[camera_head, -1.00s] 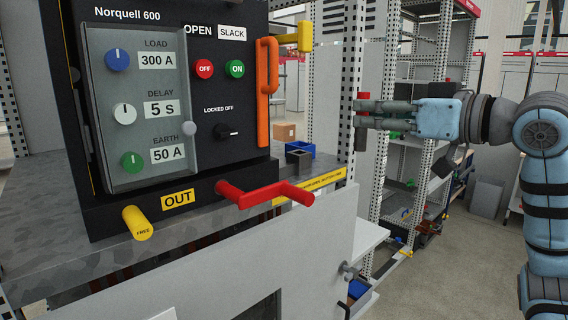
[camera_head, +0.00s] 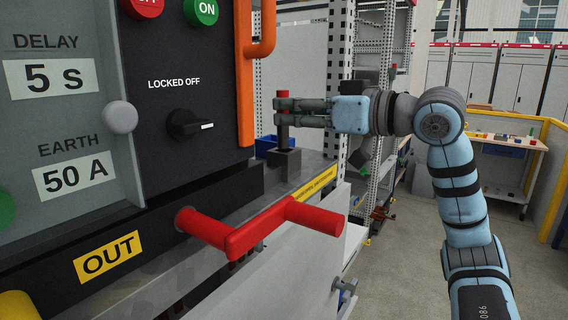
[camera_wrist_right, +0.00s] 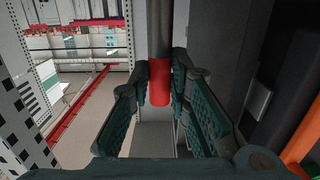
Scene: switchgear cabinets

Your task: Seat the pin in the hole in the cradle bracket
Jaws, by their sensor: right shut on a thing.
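The pin has a red head (camera_head: 284,95) and a dark grey shaft (camera_head: 284,134), and it stands upright. My right gripper (camera_head: 284,112) is shut on it near the head, with the fingers level. The red part also shows between the fingers in the right wrist view (camera_wrist_right: 159,83). The dark grey cradle bracket (camera_head: 285,163) sits on the ledge directly below the pin in the head view. The shaft's lower end appears at the bracket's top; I cannot tell whether it is in the hole. My left gripper is not in view.
The black switchgear panel (camera_head: 170,100) with its orange handle (camera_head: 246,80) stands close on the left. A red T-handle (camera_head: 262,228) sticks out in front of the ledge. A blue bin (camera_head: 265,146) is behind the bracket. Perforated posts (camera_head: 340,70) stand behind the gripper.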

